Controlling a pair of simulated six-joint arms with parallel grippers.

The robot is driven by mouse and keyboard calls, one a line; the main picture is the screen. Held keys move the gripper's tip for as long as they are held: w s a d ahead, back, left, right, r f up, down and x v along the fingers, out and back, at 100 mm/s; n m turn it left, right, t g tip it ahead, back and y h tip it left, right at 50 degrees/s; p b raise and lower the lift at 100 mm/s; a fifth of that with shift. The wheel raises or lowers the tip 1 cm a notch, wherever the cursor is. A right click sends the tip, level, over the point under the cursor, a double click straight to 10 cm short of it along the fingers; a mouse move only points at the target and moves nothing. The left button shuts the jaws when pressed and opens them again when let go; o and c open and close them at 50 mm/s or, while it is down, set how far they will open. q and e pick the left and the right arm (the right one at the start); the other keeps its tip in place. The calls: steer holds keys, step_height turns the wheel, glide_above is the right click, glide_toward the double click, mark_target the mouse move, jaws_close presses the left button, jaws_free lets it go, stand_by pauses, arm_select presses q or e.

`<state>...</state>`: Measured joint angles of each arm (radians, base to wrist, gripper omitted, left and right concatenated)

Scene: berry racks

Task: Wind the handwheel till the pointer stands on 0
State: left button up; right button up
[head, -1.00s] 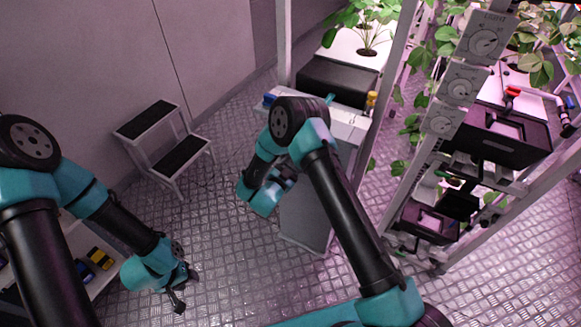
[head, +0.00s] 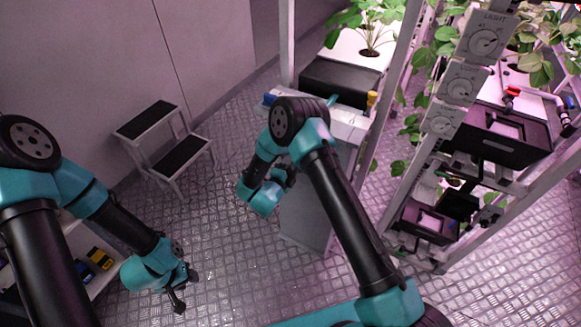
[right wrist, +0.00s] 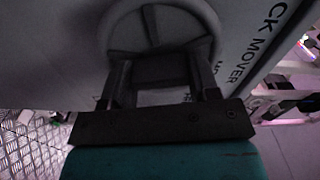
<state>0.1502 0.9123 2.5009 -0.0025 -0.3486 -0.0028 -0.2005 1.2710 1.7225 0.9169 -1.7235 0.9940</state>
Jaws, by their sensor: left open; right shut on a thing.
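The handwheel (right wrist: 160,22) is a grey spoked wheel on the face of a pale cabinet in the right wrist view. The cabinet (head: 308,215) also stands in the middle of the head view, partly behind my right arm. My right gripper (right wrist: 162,75) is shut on the wheel's lower rim, one finger at each side. My left gripper (head: 180,296) is open and empty, low at the left, over the floor. I cannot make out the pointer or its 0 mark in either view.
A step stool (head: 165,145) stands by the wall at the left. A rack post with dials (head: 460,88) and dark bins (head: 495,140) stands at the right. A shelf with small coloured items (head: 95,258) is at the lower left. The floor between is clear.

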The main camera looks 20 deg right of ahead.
steer(key=m, duration=0.5)
steer(key=shift+m, duration=0.3)
steer(key=m, duration=0.4)
steer(key=shift+m, duration=0.3)
steer(key=o, duration=0.9)
steer(key=v, duration=1.7)
steer(key=shift+s+a+r, duration=0.1)
steer(key=shift+s+a, duration=0.05)
steer(key=shift+a, duration=0.05)
